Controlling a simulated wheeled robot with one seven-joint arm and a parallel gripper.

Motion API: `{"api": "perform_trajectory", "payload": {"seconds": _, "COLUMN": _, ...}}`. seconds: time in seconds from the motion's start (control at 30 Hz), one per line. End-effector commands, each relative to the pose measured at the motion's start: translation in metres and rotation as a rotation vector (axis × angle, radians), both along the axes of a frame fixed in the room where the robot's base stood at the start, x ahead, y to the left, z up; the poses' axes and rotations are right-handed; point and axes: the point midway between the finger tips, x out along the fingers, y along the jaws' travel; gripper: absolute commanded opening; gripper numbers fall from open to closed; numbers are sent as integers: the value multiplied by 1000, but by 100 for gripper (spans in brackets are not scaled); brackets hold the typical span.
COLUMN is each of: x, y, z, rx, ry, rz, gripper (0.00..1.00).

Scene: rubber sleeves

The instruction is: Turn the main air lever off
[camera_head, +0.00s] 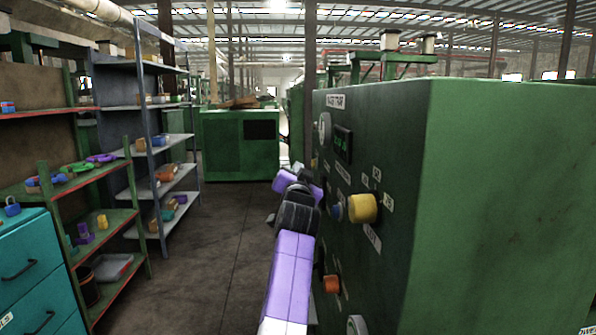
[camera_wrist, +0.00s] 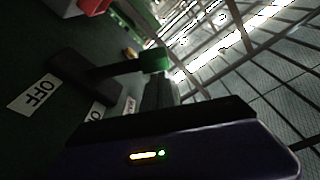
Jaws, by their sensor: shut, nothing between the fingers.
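In the wrist view, a dark lever (camera_wrist: 105,71) with a green grip (camera_wrist: 154,60) stands out from a dark green panel. A white OFF label (camera_wrist: 33,95) is left of its base, and a partly hidden label starting with O (camera_wrist: 95,111) is below it. My gripper (camera_wrist: 160,88) is shut and empty, its dark fingers close to the green grip; I cannot tell if they touch it. Which label the lever points to is unclear. In the head view my purple arm reaches along the green cabinet (camera_head: 500,190); the lever cannot be made out there.
Shelves (camera_head: 165,135) and teal drawers (camera_head: 35,275) stand at left. The floor (camera_head: 215,235) between them and the cabinet is clear.

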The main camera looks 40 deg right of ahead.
Motion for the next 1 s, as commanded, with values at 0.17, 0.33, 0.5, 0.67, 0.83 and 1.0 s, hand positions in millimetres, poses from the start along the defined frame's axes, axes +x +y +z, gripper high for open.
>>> {"api": "perform_trajectory", "payload": {"seconds": 0.17, "x": 0, "y": 0, "z": 0, "rx": -6, "ry": 4, "rz": 0, "gripper": 0}}
{"api": "perform_trajectory", "payload": {"seconds": 0.33, "x": 1, "y": 1, "z": -4, "rx": -60, "ry": 43, "rz": -1, "gripper": 0}}
{"api": "perform_trajectory", "payload": {"seconds": 0.5, "x": 3, "y": 4, "z": -9, "rx": -175, "ry": 120, "rz": -2, "gripper": 0}}
{"api": "perform_trajectory", "payload": {"seconds": 0.67, "x": 7, "y": 10, "z": -18, "rx": -229, "ry": 159, "rz": 2, "gripper": 0}}
{"api": "perform_trajectory", "payload": {"seconds": 0.83, "x": 10, "y": 14, "z": -33, "rx": -314, "ry": 216, "rz": 1, "gripper": 0}}
{"api": "perform_trajectory", "payload": {"seconds": 1.0, "x": 12, "y": 18, "z": -46, "rx": -447, "ry": 307, "rz": 0, "gripper": 0}}
